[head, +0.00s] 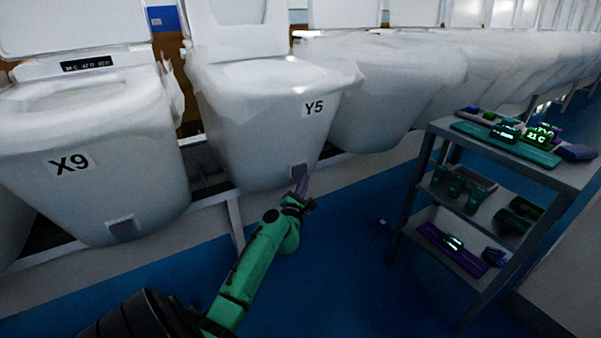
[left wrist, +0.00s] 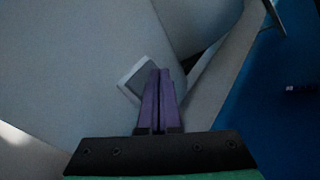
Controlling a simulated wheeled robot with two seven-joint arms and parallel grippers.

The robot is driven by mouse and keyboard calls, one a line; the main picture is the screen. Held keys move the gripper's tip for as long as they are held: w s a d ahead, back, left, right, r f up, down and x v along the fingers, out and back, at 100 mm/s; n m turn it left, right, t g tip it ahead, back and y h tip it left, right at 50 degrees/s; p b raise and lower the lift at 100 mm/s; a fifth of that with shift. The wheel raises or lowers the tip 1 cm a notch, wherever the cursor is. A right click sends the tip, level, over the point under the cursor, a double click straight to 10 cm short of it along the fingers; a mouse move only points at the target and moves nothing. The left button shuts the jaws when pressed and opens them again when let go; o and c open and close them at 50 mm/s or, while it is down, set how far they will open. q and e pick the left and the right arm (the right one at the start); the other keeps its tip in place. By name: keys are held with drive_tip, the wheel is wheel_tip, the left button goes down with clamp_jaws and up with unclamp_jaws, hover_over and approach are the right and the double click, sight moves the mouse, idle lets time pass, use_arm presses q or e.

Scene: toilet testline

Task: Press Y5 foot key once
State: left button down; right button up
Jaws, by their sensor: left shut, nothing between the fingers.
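The toilet labelled Y5 (head: 262,110) stands in the row, with its label on the upper right of the bowl. Its foot key (head: 297,171) is a small grey square low on the front of the bowl. In the left wrist view the foot key (left wrist: 138,80) shows as a grey square with a pale rim, partly hidden behind the fingers. My left gripper (head: 303,181) has purple fingers, shut and empty, with the tips right at the key. In the left wrist view the fingertips (left wrist: 160,72) overlap the key; I cannot tell whether they touch it. My right gripper is not in view.
The toilet labelled X9 (head: 90,150) stands to the left with its own grey key (head: 123,228). More toilets (head: 400,90) run to the right. A grey shelf cart (head: 440,215) with several devices stands at the right. The blue floor (head: 350,265) between is mostly clear.

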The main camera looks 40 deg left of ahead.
use_arm(q)
drive_tip(key=d, duration=0.1)
drive_tip(key=s+d, duration=0.1)
drive_tip(key=d, duration=0.1)
drive_tip(key=d+p, duration=0.1)
drive_tip(key=shift+s+d, duration=0.25)
drive_tip(key=shift+d, duration=0.15)
idle(0.5)
